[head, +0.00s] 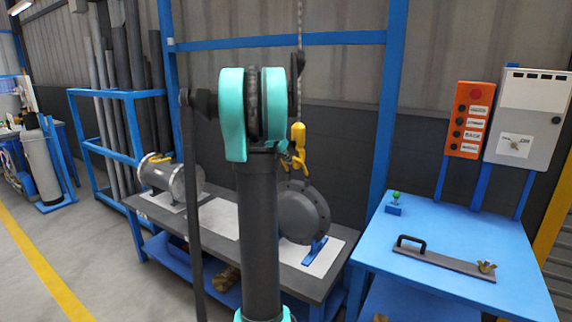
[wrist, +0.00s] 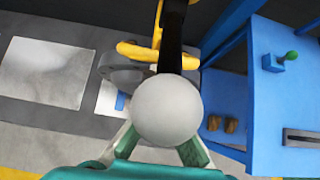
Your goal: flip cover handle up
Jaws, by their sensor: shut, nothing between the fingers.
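A dark grey round flanged shell (head: 303,212) stands on the long bench, partly behind my arm. A yellow hook (head: 298,134) hangs on a chain just above it. In the wrist view, a pale grey ball (wrist: 167,108) at the end of a dark bar (wrist: 174,45) fills the middle. My gripper (wrist: 160,146) is shut and empty. Its green fingers converge toward the ball, which hides their tips; I cannot tell whether they touch it. My gripper is hidden in the head view. I cannot clearly make out which part is the cover handle.
A second, lighter flanged cylinder (head: 172,183) lies on the bench's left. The blue table (head: 460,232) at right holds a dark bar with a black handle (head: 411,244) and a green-topped button box (head: 395,204). An orange control box (head: 470,119) stands behind. Grey floor is free at left.

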